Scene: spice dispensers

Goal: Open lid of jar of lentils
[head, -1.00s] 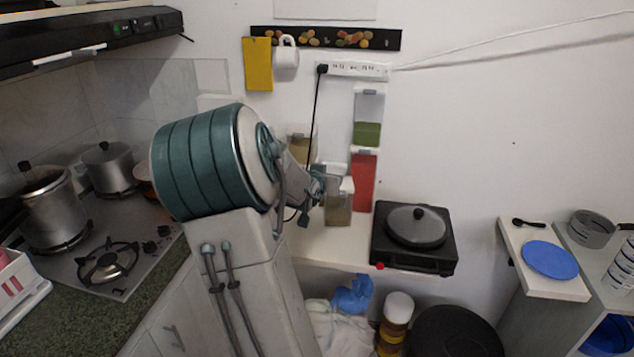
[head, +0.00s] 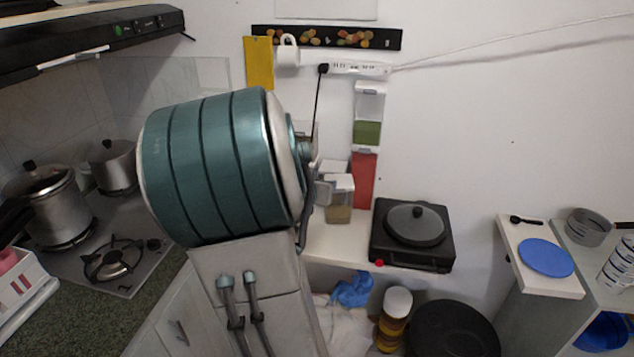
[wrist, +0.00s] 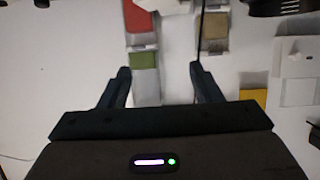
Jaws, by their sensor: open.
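Several clear dispensers with pale lids stand or hang by the wall. One has green contents (head: 367,132), one has red contents (head: 363,180) below it, and one has brownish contents (head: 339,205) on the counter. I cannot tell which holds lentils. In the wrist view the green dispenser (wrist: 143,60) lies near the left finger, with the red one (wrist: 145,5) and a brownish one (wrist: 214,25) beyond. My gripper (wrist: 160,74) is open and empty, its fingers apart in front of the wall. In the head view my arm hides the gripper and some dispensers.
A black hot plate with a lidded pan (head: 415,225) stands right of the dispensers. A yellow board (head: 259,62), white mug (head: 287,52) and power strip (head: 358,69) with a hanging black cable are on the wall. A stove with pots (head: 45,205) is at left.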

